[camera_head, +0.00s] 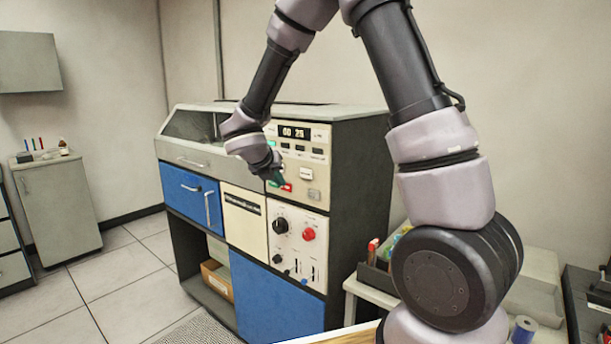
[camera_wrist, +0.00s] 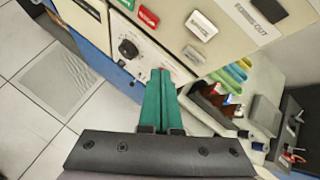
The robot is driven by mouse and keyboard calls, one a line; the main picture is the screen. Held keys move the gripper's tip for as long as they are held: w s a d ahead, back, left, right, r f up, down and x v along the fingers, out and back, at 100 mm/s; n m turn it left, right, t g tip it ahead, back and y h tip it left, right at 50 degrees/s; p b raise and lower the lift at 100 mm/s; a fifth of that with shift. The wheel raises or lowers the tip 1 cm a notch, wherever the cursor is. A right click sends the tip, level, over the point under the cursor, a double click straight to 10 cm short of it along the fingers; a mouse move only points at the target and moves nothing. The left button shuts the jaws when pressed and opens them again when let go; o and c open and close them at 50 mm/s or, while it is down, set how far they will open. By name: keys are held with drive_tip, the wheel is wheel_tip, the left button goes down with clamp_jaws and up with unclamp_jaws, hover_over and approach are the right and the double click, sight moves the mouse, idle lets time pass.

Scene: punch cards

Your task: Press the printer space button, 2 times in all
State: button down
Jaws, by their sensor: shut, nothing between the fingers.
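The machine's cream control panel (camera_head: 298,160) carries a red button (camera_head: 287,187) and two light grey buttons, an upper one (camera_head: 307,174) and a lower one (camera_head: 314,194). In the wrist view the grey buttons show as an upper (camera_wrist: 200,25) and a lower (camera_wrist: 196,57) cap; their small lettering is too blurred to tell surely which is printer space. My gripper (camera_head: 279,181) is in front of the panel near the red button. Its green fingers (camera_wrist: 161,73) are shut and empty, below and left of the grey buttons in the wrist view. Contact with the panel cannot be told.
A lower panel with a black knob (camera_wrist: 128,48) and a red knob (camera_head: 308,234) lies under the buttons. A side table (camera_head: 362,291) with a tray of coloured items stands right of the machine. Tiled floor is clear at left.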

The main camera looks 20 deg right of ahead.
sight(304, 177)
drive_tip(key=shift+w+d, duration=0.8)
drive_tip(key=shift+d, duration=0.25)
drive_tip(key=shift+w+d, duration=0.75)
drive_tip(key=shift+d, duration=0.35)
drive_tip(key=shift+w+d, duration=0.8)
drive_tip(key=shift+d, duration=0.25)
drive_tip(key=shift+w+d, duration=0.1)
drive_tip(key=shift+w+d, duration=0.15)
drive_tip(key=shift+d, duration=0.1)
drive_tip(key=shift+w+d, duration=0.25)
drive_tip(key=shift+d, duration=0.1)
idle(0.4)
drive_tip(key=shift+s+a, duration=0.1)
drive_tip(key=shift+a, duration=0.05)
drive_tip(key=shift+s+a, duration=0.4)
drive_tip(key=shift+a, duration=0.15)
drive_tip(key=shift+s+a, duration=0.75)
drive_tip(key=shift+a, duration=0.25)
drive_tip(key=shift+s+a, duration=0.75)
drive_tip(key=shift+a, duration=0.25)
idle(1.0)
